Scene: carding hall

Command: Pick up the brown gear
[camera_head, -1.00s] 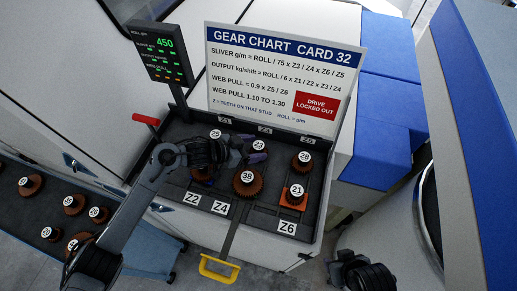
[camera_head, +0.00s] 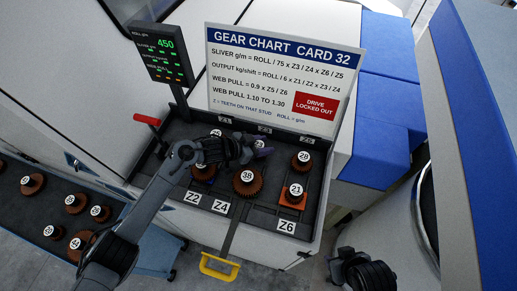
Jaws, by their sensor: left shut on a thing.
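Several brown gears with white number discs stand on the dark tray of the machine. The brown gear marked 38 (camera_head: 247,182) is at the front middle, and gears marked 28 (camera_head: 302,160) and 21 (camera_head: 296,192) are at the right. My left gripper (camera_head: 249,153) reaches in over the back middle of the tray, where the 23 gear (camera_head: 260,144) stands. It is shut on what looks like that gear; its fingers and wrist hide most of it. Another gear (camera_head: 203,172) shows partly behind my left wrist. My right gripper (camera_head: 362,273) is low at the right, far from the gears.
A card (camera_head: 282,72) stands behind the tray, with a display post (camera_head: 163,55) at its left. A red lever (camera_head: 147,119) is at the left edge and a yellow handle (camera_head: 219,267) in front. A side bench (camera_head: 120,232) at the left holds more brown gears.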

